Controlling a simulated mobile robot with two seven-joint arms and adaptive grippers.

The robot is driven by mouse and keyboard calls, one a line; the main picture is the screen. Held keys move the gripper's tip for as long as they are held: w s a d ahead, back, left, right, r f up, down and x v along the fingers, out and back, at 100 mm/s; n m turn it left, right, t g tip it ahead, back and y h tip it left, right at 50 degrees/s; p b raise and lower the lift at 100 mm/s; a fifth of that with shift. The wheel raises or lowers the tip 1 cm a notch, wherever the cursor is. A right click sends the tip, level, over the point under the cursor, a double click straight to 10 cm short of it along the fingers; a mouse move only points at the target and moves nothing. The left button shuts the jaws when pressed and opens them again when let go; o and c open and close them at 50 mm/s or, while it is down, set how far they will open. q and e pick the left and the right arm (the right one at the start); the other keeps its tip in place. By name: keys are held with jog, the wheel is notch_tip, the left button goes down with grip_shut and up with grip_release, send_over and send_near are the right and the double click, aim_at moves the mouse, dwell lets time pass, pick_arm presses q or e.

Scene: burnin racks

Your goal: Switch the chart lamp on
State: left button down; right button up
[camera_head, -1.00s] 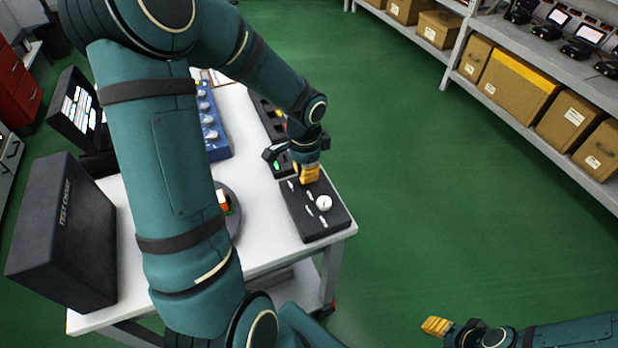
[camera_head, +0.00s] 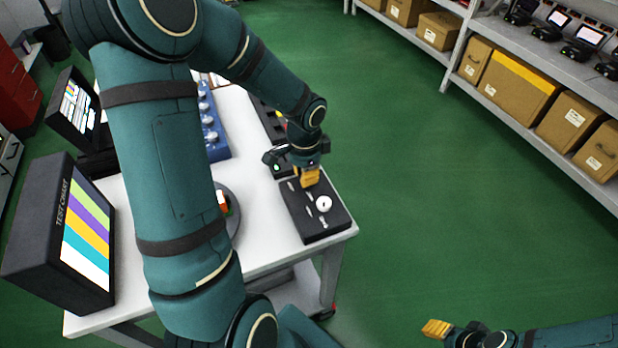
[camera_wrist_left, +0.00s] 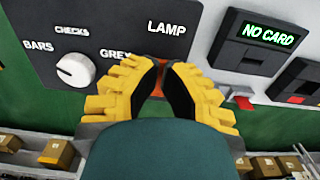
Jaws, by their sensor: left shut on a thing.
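The black control box (camera_head: 326,226) sits at the right end of the white table. It also shows in the left wrist view (camera_wrist_left: 100,20), with the labels LAMP, BARS, CHECKS and GREY. My left gripper (camera_head: 310,178) is at this box, and its yellow fingers (camera_wrist_left: 174,72) are shut just below the LAMP label. They are closed on the lamp switch, which they mostly hide. The test chart (camera_head: 88,235) at the table's left end is lit with coloured bars. My right gripper (camera_head: 437,328) is over the floor, away from the table; its opening is unclear.
A white knob (camera_head: 323,203) stands on the control box near my left fingers; it also shows in the wrist view (camera_wrist_left: 75,69). A NO CARD reader (camera_wrist_left: 262,40) is beside the box. A blue unit (camera_head: 213,130) and a monitor (camera_head: 75,107) stand farther back.

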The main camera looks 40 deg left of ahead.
pick_arm(q)
jog(key=shift+r+p, duration=2.9)
jog(key=shift+r, duration=0.6)
pick_arm(e)
notch_tip(320, 180, up, 6)
jog(key=shift+f, duration=0.1)
